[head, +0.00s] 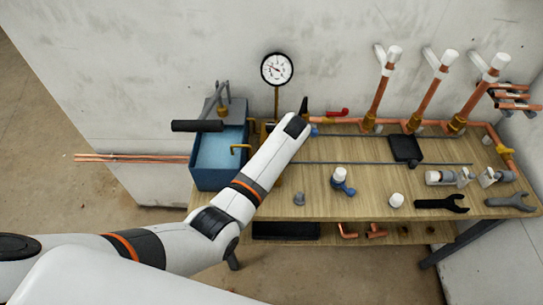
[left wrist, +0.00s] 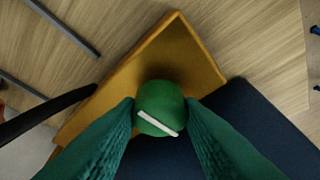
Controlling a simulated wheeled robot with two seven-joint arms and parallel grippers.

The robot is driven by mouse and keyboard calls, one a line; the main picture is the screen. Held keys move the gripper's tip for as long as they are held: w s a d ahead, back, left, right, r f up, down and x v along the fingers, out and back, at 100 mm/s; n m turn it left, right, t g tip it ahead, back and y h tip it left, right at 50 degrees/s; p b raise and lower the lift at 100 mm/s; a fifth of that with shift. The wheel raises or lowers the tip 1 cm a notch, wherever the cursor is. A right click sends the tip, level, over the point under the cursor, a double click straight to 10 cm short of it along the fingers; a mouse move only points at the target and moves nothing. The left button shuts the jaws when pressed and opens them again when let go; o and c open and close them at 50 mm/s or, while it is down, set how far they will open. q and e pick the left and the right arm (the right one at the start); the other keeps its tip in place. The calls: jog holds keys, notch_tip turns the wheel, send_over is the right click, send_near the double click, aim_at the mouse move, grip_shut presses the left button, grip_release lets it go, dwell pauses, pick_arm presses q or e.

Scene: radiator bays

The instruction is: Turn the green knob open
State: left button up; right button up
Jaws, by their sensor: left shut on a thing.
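The green knob (left wrist: 160,101) shows in the left wrist view as a round green cap with a short white bar across its lower part. It sits in front of a brass-coloured block (left wrist: 195,52). My left gripper (left wrist: 160,112) has its two teal fingers closed on either side of the knob. In the head view my left arm reaches to the right end of the blue tank, and its wrist hides the knob and the fingertips. My right gripper is not in view.
The blue water tank (head: 215,178) with a dark handle (head: 197,126) stands left of my wrist. A pressure gauge (head: 277,69) rises behind it. Copper risers with white caps line the wall.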

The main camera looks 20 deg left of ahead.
pick_arm(q)
jog(key=shift+w+r+n+g+p, duration=0.1)
jog(key=shift+n+g+p, duration=0.3)
jog(key=shift+n, duration=0.6)
jog(key=shift+n+g+y, duration=0.3)
jog(key=shift+n, duration=0.5)
jog(key=n+g+b, duration=0.1)
jog(key=n, duration=0.2)
jog(key=shift+w+n, duration=0.15)
jog(key=shift+n, duration=0.25)
jog(key=n+b, duration=0.1)
jog(key=n+g+b, duration=0.1)
jog(key=n, duration=0.1)
jog(key=n+g+h+b, duration=0.1)
jog(key=n, duration=0.1)
jog(key=shift+w+a+f, duration=0.1)
jog(key=shift+w+f, duration=0.05)
jog(key=shift+f, duration=0.1)
jog(key=shift+r+n+g+h+b, duration=0.1)
jog(key=shift+n+g+h+b, duration=0.3)
jog(key=shift+n+b, duration=0.55)
jog(key=shift+n+g+h+b, duration=0.3)
jog(key=shift+n+g+b, duration=0.1)
jog(key=shift+n, duration=1.05)
jog(key=o, duration=1)
